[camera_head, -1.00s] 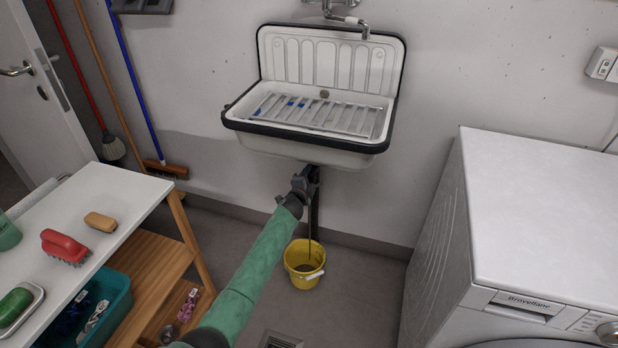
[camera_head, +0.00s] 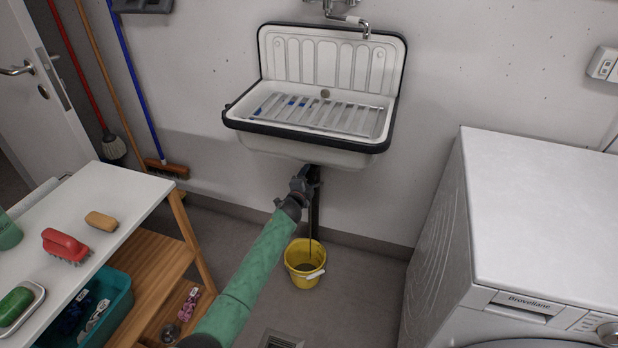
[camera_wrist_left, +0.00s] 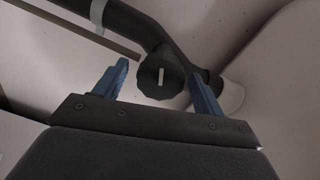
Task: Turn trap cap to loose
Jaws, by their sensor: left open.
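The trap cap (camera_wrist_left: 160,76) is a dark round ribbed cap with a pale bar mark, on the black drain pipe under the sink. In the left wrist view the mark stands nearly upright. My left gripper (camera_wrist_left: 158,85) is open, with one blue finger on each side of the cap and visible gaps between fingers and cap. In the head view my left gripper (camera_head: 305,181) is below the sink and hides the cap. My right gripper is not in view.
The white sink (camera_head: 310,155) hangs above the gripper. A yellow bucket (camera_head: 305,264) stands on the floor below it. A washing machine (camera_head: 540,215) is at the right, and a white-topped bench (camera_head: 125,205) with brushes is at the left.

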